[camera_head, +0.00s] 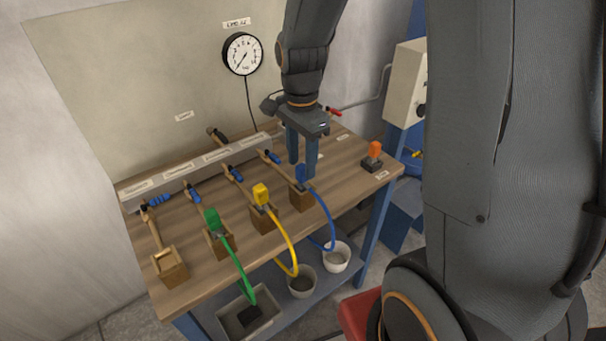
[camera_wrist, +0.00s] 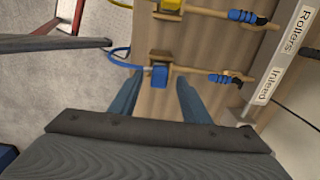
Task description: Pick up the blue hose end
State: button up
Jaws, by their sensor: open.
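The blue hose end (camera_head: 301,174) sits upright on a wooden block (camera_head: 302,199) near the front edge of the table. Its blue hose (camera_head: 326,212) curves over the edge and down toward a white pot. My gripper (camera_head: 301,172) is open, with its fingers pointing down around or just above the blue end; the head view does not show clearly whether they touch it. In the wrist view the blue end (camera_wrist: 159,75) lies just beyond the fingertips (camera_wrist: 158,80), roughly between them.
A yellow end (camera_head: 261,194) and a green end (camera_head: 212,220) stand on blocks to the left. A manifold bar (camera_head: 195,171) with valves runs along the back. An orange-topped piece (camera_head: 375,149) stands at the right. Pots and a bin (camera_head: 249,312) sit below.

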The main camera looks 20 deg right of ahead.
aim_at(302, 178)
jog(key=shift+f+p, duration=0.6)
jog(key=shift+f, duration=1.4)
grip_shut()
jog(key=shift+r, duration=0.1)
